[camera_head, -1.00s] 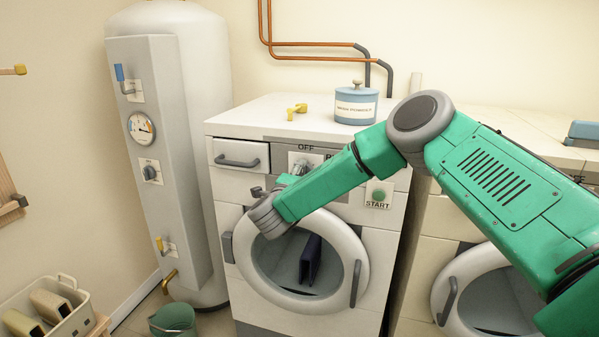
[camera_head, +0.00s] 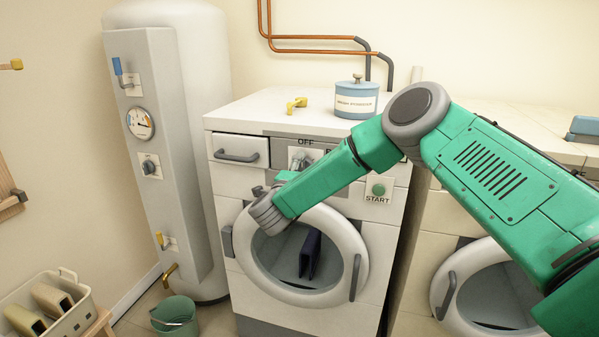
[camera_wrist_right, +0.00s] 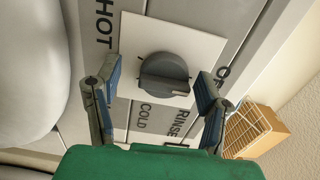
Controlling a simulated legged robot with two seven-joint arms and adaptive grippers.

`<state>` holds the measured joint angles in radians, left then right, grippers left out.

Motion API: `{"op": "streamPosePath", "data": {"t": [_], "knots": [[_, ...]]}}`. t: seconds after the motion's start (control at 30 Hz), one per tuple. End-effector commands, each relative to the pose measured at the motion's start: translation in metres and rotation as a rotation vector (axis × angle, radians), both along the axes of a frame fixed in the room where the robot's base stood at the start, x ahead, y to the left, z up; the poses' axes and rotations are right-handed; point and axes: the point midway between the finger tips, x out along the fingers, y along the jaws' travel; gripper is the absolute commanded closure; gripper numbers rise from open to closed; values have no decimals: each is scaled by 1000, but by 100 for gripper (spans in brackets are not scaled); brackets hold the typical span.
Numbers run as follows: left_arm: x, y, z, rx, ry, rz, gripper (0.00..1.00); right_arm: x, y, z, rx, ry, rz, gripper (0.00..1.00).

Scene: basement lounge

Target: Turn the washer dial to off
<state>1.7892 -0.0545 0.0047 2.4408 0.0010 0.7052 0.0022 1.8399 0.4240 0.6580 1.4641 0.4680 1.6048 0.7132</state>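The washer (camera_head: 225,185) stands in the middle of the head view, with OFF printed above its dial. The grey dial (camera_head: 299,158) is partly hidden behind my right arm there. In the right wrist view the round dial (camera_wrist_right: 165,77) with a raised grip bar sits on a white square plate, with HOT, COLD, RINSE and a partly hidden OFF around it. The bar lies roughly crosswise; I cannot tell which end points. My right gripper (camera_wrist_right: 158,86) is open, with one finger on each side of the dial and gaps between. It also shows in the head view (camera_head: 271,186). My left gripper is out of view.
A START button (camera_head: 379,189) is right of the dial. A blue powder tin (camera_head: 356,103) and a yellow object (camera_head: 297,105) stand on the washer top. The round door (camera_head: 348,235) is below the arm. A boiler (camera_head: 205,120) stands left, a second machine (camera_head: 430,235) right.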

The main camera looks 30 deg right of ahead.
Motion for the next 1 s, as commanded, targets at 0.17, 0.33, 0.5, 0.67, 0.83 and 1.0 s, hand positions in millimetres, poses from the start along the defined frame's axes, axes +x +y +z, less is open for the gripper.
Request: {"op": "streamPosePath", "data": {"t": [0.17, 0.33, 0.5, 0.67, 0.83, 1.0], "knots": [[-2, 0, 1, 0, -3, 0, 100, -1, 1, 2, 0, -4, 0, 37], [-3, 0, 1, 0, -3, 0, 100, -11, 15, 2, 1, -3, 2, 37], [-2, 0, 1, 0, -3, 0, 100, -34, 43, 1, 1, -1, 5, 37], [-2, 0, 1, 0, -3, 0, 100, -55, 67, -1, 1, 1, 4, 37], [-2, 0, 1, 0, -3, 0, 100, -70, 84, -1, 2, 1, 1, 37], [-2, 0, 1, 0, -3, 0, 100, -76, 90, -1, 1, 1, 0, 37]]}}
